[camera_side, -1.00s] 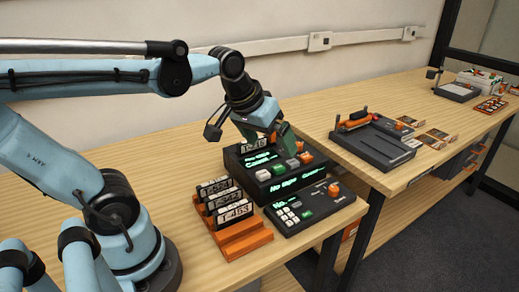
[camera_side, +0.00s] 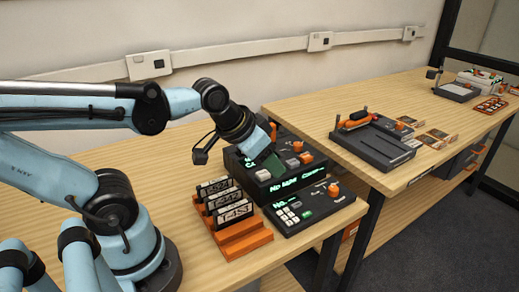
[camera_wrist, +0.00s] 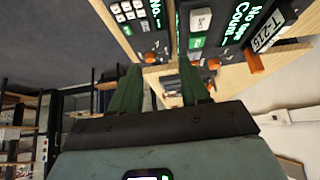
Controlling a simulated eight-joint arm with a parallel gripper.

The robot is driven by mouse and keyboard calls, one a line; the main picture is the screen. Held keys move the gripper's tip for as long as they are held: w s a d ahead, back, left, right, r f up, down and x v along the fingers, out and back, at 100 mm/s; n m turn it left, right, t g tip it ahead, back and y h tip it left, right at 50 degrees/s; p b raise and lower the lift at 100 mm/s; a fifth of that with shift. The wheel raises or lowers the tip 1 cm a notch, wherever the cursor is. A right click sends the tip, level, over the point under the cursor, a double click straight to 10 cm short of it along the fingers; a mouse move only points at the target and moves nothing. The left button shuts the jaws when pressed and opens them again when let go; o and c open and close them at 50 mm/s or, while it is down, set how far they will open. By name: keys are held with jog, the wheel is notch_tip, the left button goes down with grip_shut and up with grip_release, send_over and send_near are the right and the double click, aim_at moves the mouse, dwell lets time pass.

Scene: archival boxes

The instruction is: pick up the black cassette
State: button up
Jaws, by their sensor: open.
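My gripper (camera_side: 275,150) is open and empty above the console, with its green fingers apart; the fingers also show in the wrist view (camera_wrist: 158,68). Several black cassettes with white labels (camera_side: 216,192) stand upright in an orange rack (camera_side: 245,243) on the near bench, to the left of and nearer than my gripper. Another white label reading about T-215 (camera_wrist: 272,30) shows at the console's edge in the wrist view. In the side view that spot is hidden behind my gripper. I cannot tell which cassette is meant.
The black console (camera_side: 280,188) with lit green screens stands right of the rack, with a keypad unit (camera_side: 310,212) in front. A second bench to the right holds a black tray device (camera_side: 375,145) and orange items. Bare bench lies left of the rack.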

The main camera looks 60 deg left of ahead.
jog(key=w+a+r+g, duration=0.2)
jog(key=w+a+g, duration=0.15)
jog(key=a, duration=0.65)
jog(key=w+a+r+g, duration=0.2)
jog(key=w+a+g, duration=0.15)
jog(key=a, duration=0.55)
jog(key=shift+w+f, duration=0.2)
jog(key=shift+f, duration=2.65)
jog(key=shift+w+f, duration=0.2)
jog(key=shift+f, duration=2.65)
grip_shut()
